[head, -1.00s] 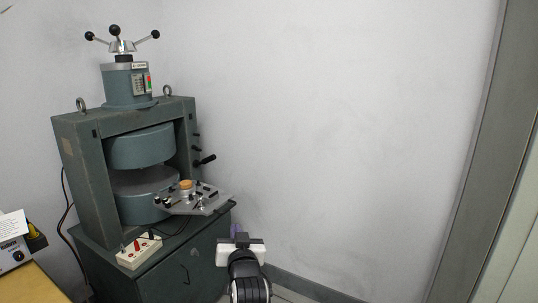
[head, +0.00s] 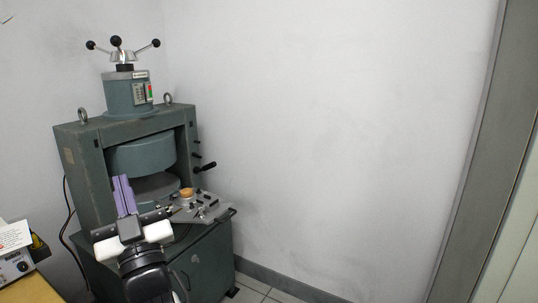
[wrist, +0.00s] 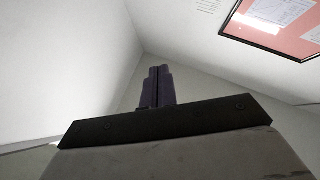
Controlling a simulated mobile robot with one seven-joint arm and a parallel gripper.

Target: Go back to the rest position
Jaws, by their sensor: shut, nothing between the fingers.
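My gripper (head: 123,196) shows in the head view in front of the left part of the green magnet press. Its two purple fingers point up and are shut against each other with nothing between them. In the wrist view the shut fingers (wrist: 158,88) point toward a corner of the room. The green magnet press (head: 85,185) has two round poles with a gap between them. My gripper and arm hide part of the lower pole and the cabinet.
A metal plate (head: 210,212) with small parts and a cork-coloured piece (head: 186,192) juts from the press at the right. A device (head: 14,265) sits on a wooden table at the far left. Floor (head: 258,287) shows free at the right. A framed red notice (wrist: 275,25) hangs on the wall.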

